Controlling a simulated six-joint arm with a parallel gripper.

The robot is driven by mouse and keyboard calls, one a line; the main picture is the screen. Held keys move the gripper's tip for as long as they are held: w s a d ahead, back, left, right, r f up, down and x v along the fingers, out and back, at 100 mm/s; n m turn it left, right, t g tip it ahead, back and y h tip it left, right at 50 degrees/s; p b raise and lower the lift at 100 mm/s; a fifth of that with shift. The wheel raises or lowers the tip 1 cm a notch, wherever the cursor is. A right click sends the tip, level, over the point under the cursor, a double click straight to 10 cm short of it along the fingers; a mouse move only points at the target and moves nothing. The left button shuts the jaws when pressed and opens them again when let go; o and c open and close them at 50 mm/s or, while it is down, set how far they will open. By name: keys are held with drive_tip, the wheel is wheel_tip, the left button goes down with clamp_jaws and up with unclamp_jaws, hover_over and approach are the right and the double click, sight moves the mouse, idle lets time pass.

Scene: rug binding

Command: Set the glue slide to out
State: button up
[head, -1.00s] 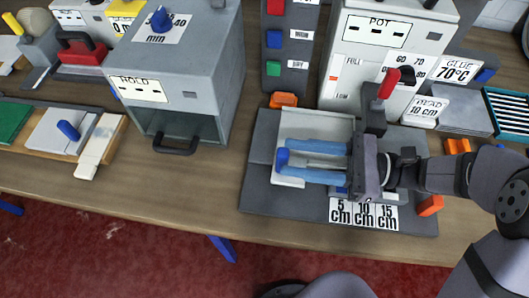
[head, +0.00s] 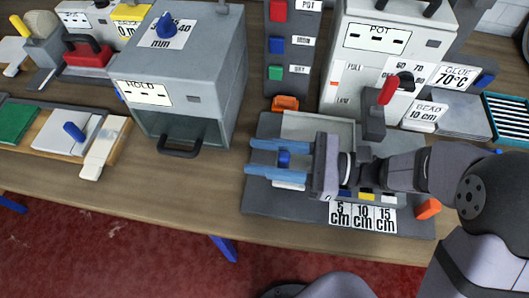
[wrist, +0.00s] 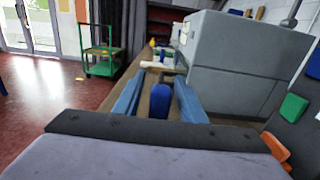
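The glue slide appears to be the pale plate (head: 289,186) with an upright blue knob (head: 284,158), at the left of a dark grey base (head: 262,203). Most of the plate is hidden under my gripper. My gripper (head: 249,157) reaches in from the right, its two blue fingers open on either side of the knob. In the wrist view the knob (wrist: 160,101) stands between the fingers, with a narrow gap visible on each side. The fingertips extend past the knob to the left. I see no label on the slide.
A grey cabinet (head: 185,85) marked HOLD stands left of the base, its handle (head: 178,151) jutting out. The pot unit (head: 385,50) with a red lever (head: 388,90) stands behind my gripper. Orange blocks (head: 285,103) (head: 428,209) sit at the base's edges. Length labels (head: 363,215) lie in front.

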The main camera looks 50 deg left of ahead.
sight(287, 160)
clamp_jaws()
drive_tip(key=v, duration=0.4)
drive_tip(key=shift+w+p, duration=0.15)
drive_tip(key=shift+p, duration=0.2)
drive_tip(key=shift+w+d, duration=0.1)
drive_tip(key=shift+d, duration=0.1)
drive_tip(key=shift+a, duration=0.1)
unclamp_jaws()
drive_tip(key=shift+b+v, duration=0.8)
drive_tip(key=shift+v, duration=2.75)
